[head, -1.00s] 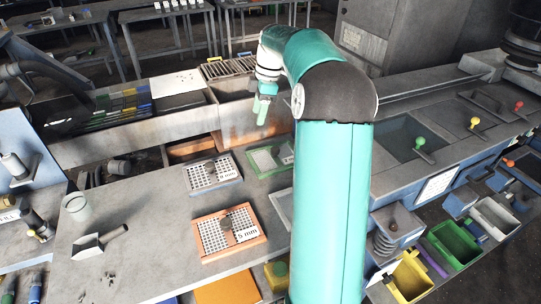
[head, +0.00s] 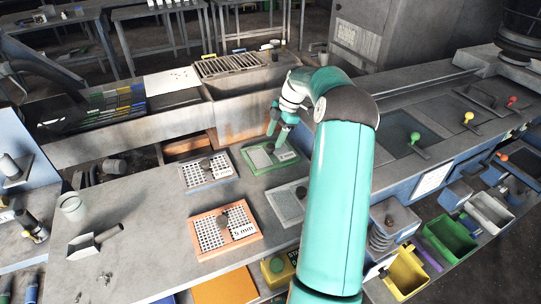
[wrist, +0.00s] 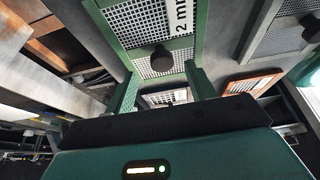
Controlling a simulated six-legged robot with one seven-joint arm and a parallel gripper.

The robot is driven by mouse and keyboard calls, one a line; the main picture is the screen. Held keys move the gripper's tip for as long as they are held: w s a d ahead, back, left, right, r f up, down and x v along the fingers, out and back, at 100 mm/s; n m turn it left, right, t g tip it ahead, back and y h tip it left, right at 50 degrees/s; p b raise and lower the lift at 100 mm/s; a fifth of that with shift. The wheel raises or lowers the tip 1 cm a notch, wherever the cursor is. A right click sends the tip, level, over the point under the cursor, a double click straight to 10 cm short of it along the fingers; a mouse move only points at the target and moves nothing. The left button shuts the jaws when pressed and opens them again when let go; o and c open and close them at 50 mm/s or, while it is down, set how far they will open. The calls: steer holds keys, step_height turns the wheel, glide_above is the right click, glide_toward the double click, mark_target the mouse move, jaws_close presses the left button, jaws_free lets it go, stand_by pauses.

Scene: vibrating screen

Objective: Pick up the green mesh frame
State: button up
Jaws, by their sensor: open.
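The green mesh frame (head: 256,169) lies flat on the grey bench in the head view, with a fine mesh panel and a label. In the wrist view the green frame (wrist: 123,48) fills the top, with a "2 mm" label and a dark round knob (wrist: 160,59) on its mesh. My gripper (head: 275,134) is open and empty, over the far part of the frame. In the wrist view its two green fingers stand apart, one on each side of the knob. I cannot tell how much height separates the fingertips from the knob.
A grey frame (head: 183,174) lies left of the green one, an orange "5 mm" frame (head: 195,223) nearer, and another grey frame (head: 277,219) beside that. The left bench has free room.

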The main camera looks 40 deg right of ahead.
mark_target(270, 146)
steer(key=x, duration=0.5)
steer(key=shift+s+a, duration=0.1)
steer(key=shift+a, duration=0.05)
jaws_close()
